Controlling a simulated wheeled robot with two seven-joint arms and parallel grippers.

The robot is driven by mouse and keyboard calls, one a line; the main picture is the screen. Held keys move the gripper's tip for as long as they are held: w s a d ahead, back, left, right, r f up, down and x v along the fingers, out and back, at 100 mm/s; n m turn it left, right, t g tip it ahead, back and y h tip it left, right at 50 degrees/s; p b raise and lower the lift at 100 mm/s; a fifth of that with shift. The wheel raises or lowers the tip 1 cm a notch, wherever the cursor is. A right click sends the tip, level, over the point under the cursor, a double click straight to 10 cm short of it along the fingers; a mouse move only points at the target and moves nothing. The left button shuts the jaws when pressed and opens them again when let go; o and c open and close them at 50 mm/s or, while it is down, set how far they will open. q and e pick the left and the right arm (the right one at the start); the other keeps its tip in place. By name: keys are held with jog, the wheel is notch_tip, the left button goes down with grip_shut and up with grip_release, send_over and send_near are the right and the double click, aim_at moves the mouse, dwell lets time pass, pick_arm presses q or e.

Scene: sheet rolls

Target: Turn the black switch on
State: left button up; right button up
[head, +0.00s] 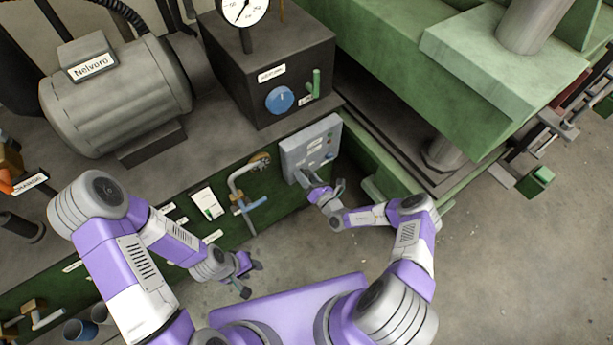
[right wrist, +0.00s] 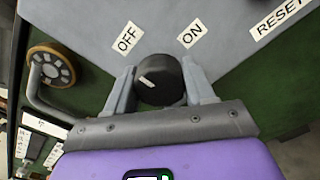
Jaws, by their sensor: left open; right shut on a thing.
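The black switch (right wrist: 168,71) is a round knob on the grey control panel (head: 304,148), below the OFF label (right wrist: 127,37) and the ON label (right wrist: 192,33). A short white mark shows on the knob's left part, on the OFF side; its exact pointing is hard to tell. My right gripper (head: 309,181) is at the panel's lower left, shut on the switch with one finger on each side. In the head view the gripper hides the switch. My left gripper (head: 252,279) is open and empty, low in front of the green machine side, away from the panel.
A RESET label (right wrist: 280,15) is to the right of ON. A bent pipe with a blue-handled valve (head: 248,204) and a round brass wheel (right wrist: 50,68) are left of the panel. A blue knob (head: 280,99) is on the dark box above. Open floor lies to the right.

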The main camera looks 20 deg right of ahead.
jog(key=shift+m, duration=0.3)
jog(key=m+b, duration=0.1)
jog(key=m, duration=0.2)
jog(key=m+b, duration=0.1)
jog(key=m, duration=0.4)
jog(key=m+b, duration=0.1)
jog(key=m, duration=0.3)
jog(key=shift+m, duration=0.3)
jog(key=shift+m+b, duration=0.7)
jog(key=shift+m, duration=1.6)
jog(key=o, duration=1)
